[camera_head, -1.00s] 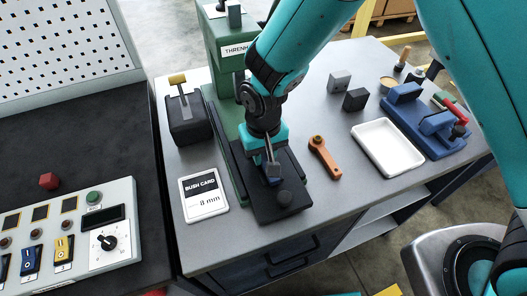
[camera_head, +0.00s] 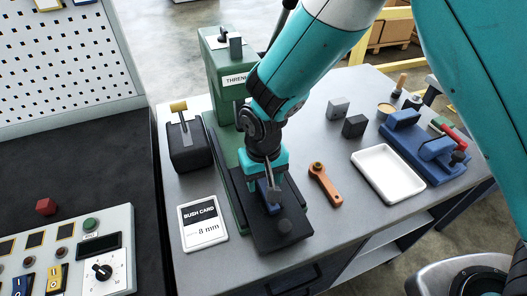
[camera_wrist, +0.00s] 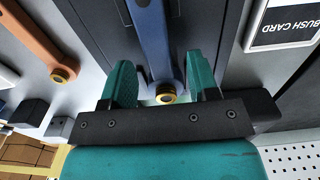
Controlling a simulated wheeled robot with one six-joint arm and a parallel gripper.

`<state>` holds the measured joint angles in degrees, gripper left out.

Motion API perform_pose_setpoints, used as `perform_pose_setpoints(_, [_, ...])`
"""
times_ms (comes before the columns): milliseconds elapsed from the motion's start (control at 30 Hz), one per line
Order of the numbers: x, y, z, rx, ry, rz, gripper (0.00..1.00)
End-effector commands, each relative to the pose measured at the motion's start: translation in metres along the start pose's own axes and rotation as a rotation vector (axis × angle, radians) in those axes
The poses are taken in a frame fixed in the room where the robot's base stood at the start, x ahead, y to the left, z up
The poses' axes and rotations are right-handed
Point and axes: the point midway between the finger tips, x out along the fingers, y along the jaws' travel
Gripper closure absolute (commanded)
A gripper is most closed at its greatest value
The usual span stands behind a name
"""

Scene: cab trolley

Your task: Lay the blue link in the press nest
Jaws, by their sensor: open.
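The blue link (camera_wrist: 160,45) lies along the dark bed of the green press (camera_head: 226,105), with a brass-coloured ring at its near end in the wrist view. My gripper (camera_head: 267,182) stands over the press bed in the head view. The nest is mostly hidden under the link and gripper, so exact seating cannot be told.
An orange link (camera_head: 324,184) lies on the bench right of the press. A bush card reading 8 mm (camera_head: 203,222) lies at left, below a black lever box (camera_head: 186,145).

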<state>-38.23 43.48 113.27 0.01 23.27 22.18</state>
Motion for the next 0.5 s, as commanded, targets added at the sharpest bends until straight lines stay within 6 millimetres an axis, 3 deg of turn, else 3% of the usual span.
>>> perform_pose_setpoints(500, [-0.123, 0.000, -0.001, 0.000, 0.007, -0.003, 0.45])
